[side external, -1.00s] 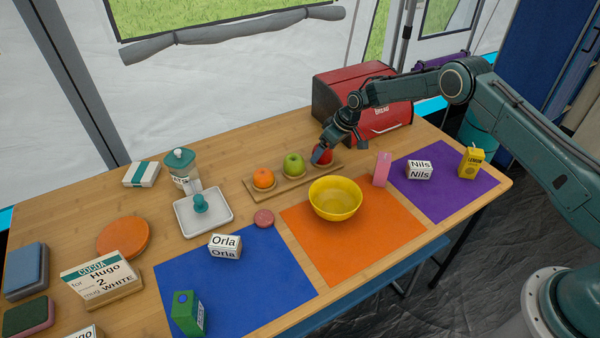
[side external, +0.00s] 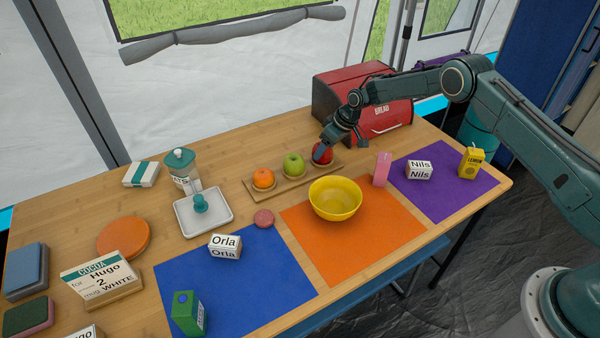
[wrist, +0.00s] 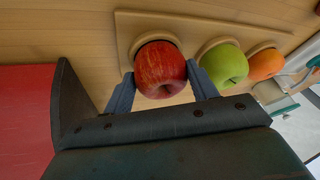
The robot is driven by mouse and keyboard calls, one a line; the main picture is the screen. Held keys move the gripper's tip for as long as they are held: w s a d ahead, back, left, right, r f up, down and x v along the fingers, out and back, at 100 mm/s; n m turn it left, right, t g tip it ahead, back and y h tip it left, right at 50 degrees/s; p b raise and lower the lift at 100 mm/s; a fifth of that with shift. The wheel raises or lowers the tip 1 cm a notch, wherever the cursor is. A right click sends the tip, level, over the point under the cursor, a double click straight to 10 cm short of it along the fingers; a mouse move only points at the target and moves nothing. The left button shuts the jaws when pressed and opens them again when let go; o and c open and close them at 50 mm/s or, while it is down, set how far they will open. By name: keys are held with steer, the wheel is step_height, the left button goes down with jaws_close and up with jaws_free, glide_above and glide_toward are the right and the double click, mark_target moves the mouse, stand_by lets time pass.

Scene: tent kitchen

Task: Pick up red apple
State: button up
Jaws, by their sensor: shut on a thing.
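The red apple (side external: 323,153) sits at the right end of a wooden fruit tray (side external: 282,187), beside a green apple (side external: 293,165) and an orange (side external: 263,178). My gripper (side external: 320,155) is at the red apple, shut on it from both sides. In the wrist view, the red apple (wrist: 160,69) is between the two fingers of my gripper (wrist: 160,82). It still appears at its round hollow in the tray (wrist: 127,24). Whether it touches the tray cannot be told.
A red bread box (side external: 385,125) stands close behind my gripper. The green apple (wrist: 222,65) is close beside the right finger in the wrist view.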

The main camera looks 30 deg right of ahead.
step_height(320, 180, up, 20)
steer(key=shift+f, duration=0.25)
stand_by(0.3)
steer(key=shift+s+a, duration=0.1)
stand_by(0.5)
